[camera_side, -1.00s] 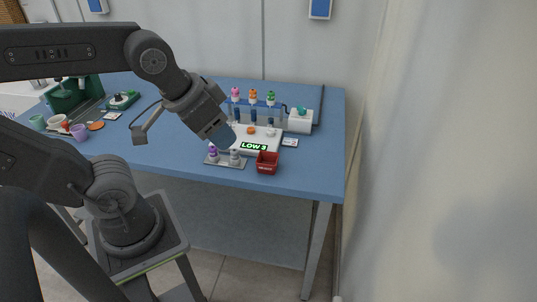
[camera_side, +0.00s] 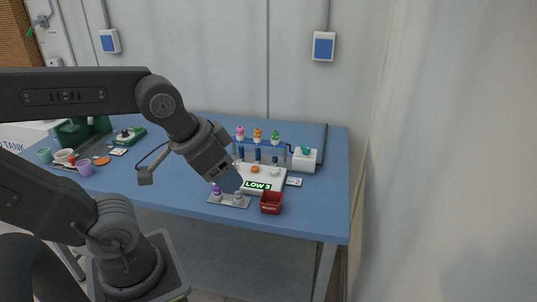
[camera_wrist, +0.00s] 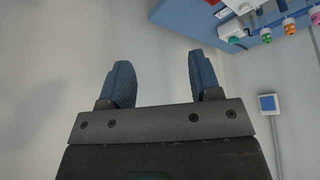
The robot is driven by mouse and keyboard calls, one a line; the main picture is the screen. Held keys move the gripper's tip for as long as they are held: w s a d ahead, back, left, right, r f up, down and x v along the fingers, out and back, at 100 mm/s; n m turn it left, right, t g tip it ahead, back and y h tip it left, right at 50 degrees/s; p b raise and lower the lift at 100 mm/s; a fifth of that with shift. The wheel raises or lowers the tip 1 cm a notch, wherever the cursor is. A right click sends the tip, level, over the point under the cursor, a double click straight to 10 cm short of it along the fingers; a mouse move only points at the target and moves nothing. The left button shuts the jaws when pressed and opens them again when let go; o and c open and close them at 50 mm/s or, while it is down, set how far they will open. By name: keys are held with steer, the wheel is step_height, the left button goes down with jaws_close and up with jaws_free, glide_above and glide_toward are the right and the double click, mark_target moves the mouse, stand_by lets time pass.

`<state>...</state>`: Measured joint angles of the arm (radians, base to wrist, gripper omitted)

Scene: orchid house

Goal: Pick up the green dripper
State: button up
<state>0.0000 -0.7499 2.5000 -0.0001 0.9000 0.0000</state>
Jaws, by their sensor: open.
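In the wrist view the green dripper (camera_wrist: 266,36) shows at the upper right, tilted by the camera's angle. My gripper (camera_wrist: 158,78) is open, with nothing between its two blue fingers. In the side view it hangs over the table, left of and nearer than the green dripper, well apart from it.
A white device reading LOW 3 (camera_side: 264,185) lies in front of the dripper row. A red bin (camera_side: 271,203) and a grey tray (camera_side: 229,201) with small bottles are nearer the front edge. A white box with a teal top (camera_side: 304,160) stands right of the green dripper.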

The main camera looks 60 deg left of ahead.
steer(key=w+a+r+n+g+y, duration=0.1)
steer(key=w+a+r+n, duration=0.2)
steer(key=w, duration=0.3)
steer(key=w+a+r+n+y, duration=0.1)
steer(key=w+a+r+n, duration=0.15)
steer(key=w, duration=0.35)
steer(key=n+g+y, duration=0.2)
steer(key=n+g, duration=0.3)
steer(key=n, duration=0.8)
glide_above(276, 132)
steer(key=d, duration=0.2)
step_height(276, 132, down, 16)
steer(key=shift+m, duration=0.25)
steer(key=shift+x, duration=3.15)
steer(key=shift+w, duration=0.1)
steer(key=c, duration=1)
steer(key=shift+r+y, duration=0.15)
steer(key=shift+y, duration=0.15)
